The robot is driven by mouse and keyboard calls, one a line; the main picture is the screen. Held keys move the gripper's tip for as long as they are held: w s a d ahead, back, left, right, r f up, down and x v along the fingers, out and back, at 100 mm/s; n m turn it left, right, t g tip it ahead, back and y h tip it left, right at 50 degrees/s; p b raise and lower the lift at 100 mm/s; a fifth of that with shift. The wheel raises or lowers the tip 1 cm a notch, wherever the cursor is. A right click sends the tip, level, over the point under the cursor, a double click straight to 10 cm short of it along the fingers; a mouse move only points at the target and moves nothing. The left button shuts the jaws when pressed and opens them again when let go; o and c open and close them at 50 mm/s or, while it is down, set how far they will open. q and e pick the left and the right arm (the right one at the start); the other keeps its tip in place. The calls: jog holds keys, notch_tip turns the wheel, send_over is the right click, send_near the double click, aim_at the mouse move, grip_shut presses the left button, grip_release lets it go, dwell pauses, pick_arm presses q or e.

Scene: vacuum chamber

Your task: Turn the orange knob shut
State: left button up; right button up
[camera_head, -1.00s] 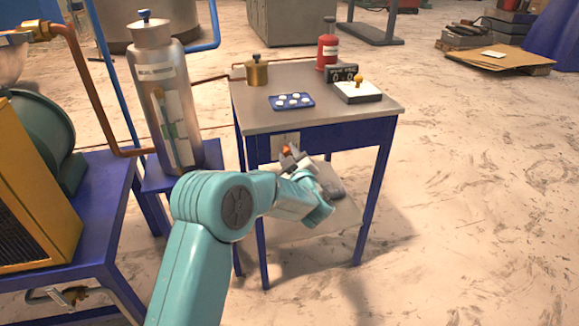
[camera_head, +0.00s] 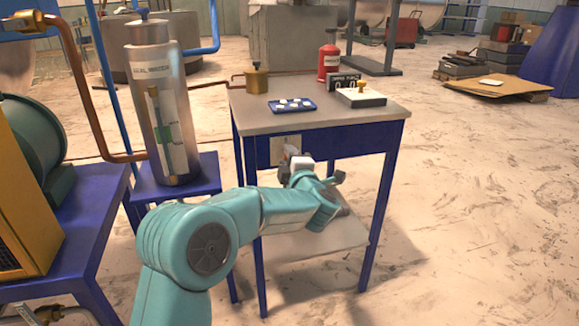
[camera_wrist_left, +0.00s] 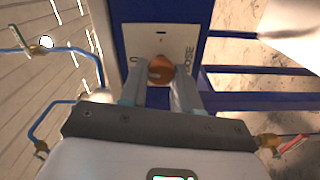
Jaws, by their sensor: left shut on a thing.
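The orange knob (camera_wrist_left: 160,69) sits on a pale panel (camera_wrist_left: 160,42) on the front of the blue-framed table; lettering, partly hidden, shows beside it. My left gripper (camera_wrist_left: 160,88) is shut on the knob, with one finger on each side of it in the left wrist view. In the head view my left gripper (camera_head: 289,156) is at the panel (camera_head: 284,146) below the tabletop, and the knob is hidden behind it. My right gripper is not in view.
The table (camera_head: 300,122) holds a blue tray (camera_head: 292,105) of white pieces, a brass pot (camera_head: 257,80), a red bottle (camera_head: 329,62) and a white box with a yellow knob (camera_head: 361,95). A metal cylinder (camera_head: 157,90) stands left.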

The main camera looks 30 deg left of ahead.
pick_arm(q)
jog(key=shift+n, duration=0.3)
dwell(0.4)
jog(key=o, duration=1)
jog(key=p+v, duration=0.2)
jog(key=v, duration=1.4)
jog(key=shift+s+d, duration=0.1)
jog(key=shift+s, duration=0.1)
jog(key=shift+o, duration=0.2)
